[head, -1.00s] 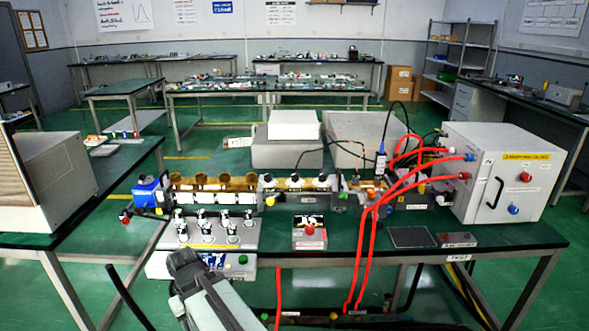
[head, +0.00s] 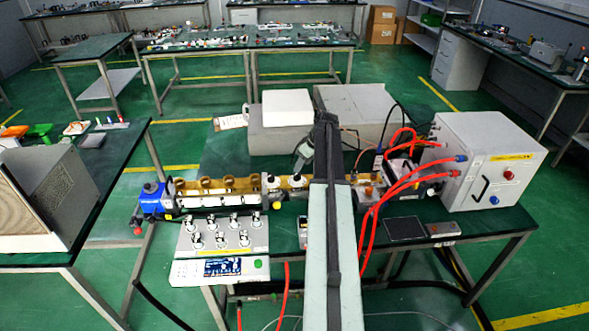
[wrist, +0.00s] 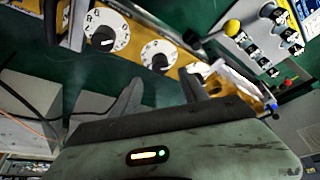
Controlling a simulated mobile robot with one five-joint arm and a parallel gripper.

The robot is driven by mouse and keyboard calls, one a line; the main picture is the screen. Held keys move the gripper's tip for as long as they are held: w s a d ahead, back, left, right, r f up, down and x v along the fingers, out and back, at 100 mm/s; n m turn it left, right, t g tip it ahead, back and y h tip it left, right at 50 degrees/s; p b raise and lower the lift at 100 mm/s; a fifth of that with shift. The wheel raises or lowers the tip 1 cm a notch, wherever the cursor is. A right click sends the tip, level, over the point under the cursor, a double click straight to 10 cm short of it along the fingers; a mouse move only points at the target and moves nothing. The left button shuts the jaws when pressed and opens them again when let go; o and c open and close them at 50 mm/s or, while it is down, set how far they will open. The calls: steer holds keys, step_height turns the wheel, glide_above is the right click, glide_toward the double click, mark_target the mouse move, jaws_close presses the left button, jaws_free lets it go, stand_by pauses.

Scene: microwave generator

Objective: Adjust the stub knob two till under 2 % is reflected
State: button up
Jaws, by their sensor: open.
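A row of round white stub knobs with black centres and scale marks sits on the brass waveguide (head: 232,184). In the wrist view one dial (wrist: 106,31) is at upper left, another dial (wrist: 160,56) is in the middle, and a third is partly hidden to its right. I cannot read which is number two. My gripper (wrist: 160,92) is open and empty, its fingertips short of the middle dial and apart from it. In the head view my arm reaches over the waveguide and hides some knobs. A blue display (head: 222,268) is lit, but its reading is too small.
A panel of several switches (head: 222,236) stands in front of the waveguide. The white generator cabinet (head: 485,160) is at right with red hoses (head: 400,180). Grey boxes (head: 275,138) stand behind the waveguide. A dark plate (head: 404,228) lies at front right.

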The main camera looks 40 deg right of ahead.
mark_target(297, 177)
steer(key=b+x, duration=0.7)
steer(key=x, duration=0.1)
steer(key=shift+r, duration=0.1)
jaws_close()
